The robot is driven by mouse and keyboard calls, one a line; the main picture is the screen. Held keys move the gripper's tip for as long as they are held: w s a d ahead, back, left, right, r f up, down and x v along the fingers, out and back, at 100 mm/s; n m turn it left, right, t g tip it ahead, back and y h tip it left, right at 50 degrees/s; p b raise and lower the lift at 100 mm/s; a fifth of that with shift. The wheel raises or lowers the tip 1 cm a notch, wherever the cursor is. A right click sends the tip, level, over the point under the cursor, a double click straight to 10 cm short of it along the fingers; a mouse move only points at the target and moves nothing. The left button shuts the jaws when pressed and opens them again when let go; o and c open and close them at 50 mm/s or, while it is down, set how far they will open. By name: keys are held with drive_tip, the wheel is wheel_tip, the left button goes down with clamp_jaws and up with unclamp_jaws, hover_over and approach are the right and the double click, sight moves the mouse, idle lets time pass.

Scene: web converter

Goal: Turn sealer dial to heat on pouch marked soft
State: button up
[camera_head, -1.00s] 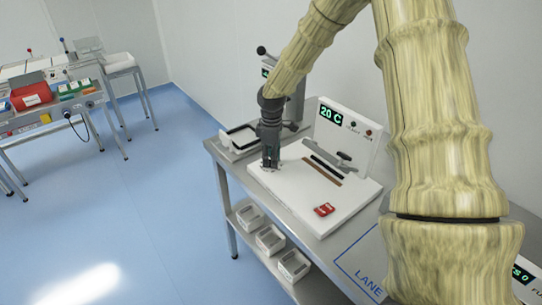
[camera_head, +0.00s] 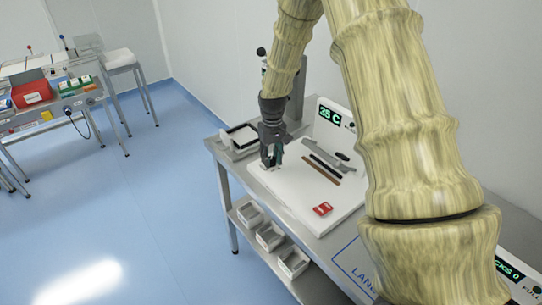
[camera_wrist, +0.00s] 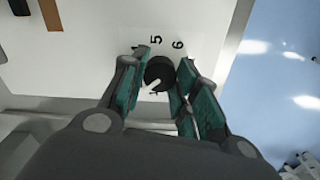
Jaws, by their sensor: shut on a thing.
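The sealer (camera_head: 305,195) is a white machine on the steel bench, with a display (camera_head: 330,116) reading 25 C. Its dial is a round black knob (camera_wrist: 159,73) with a white pointer mark that shows toward the lower left in the wrist view. I see no pouch that I can read as marked soft.
Several grey bins (camera_head: 270,236) stand on the shelf below. Open blue floor (camera_head: 150,200) lies to the left.

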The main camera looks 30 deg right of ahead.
sight(272, 159)
drive_tip(key=m, duration=0.2)
drive_tip(key=m+p, duration=0.1)
drive_tip(key=m, duration=0.1)
drive_tip(key=shift+w+d+r+m, duration=0.1)
drive_tip(key=shift+r+m, duration=0.05)
drive_tip(key=shift+m, duration=0.15)
drive_tip(key=shift+m+p, duration=0.3)
drive_tip(key=shift+m, duration=1.7)
drive_tip(key=o, duration=1)
drive_tip(key=shift+o, duration=0.2)
wheel_tip(272, 159, up, 12)
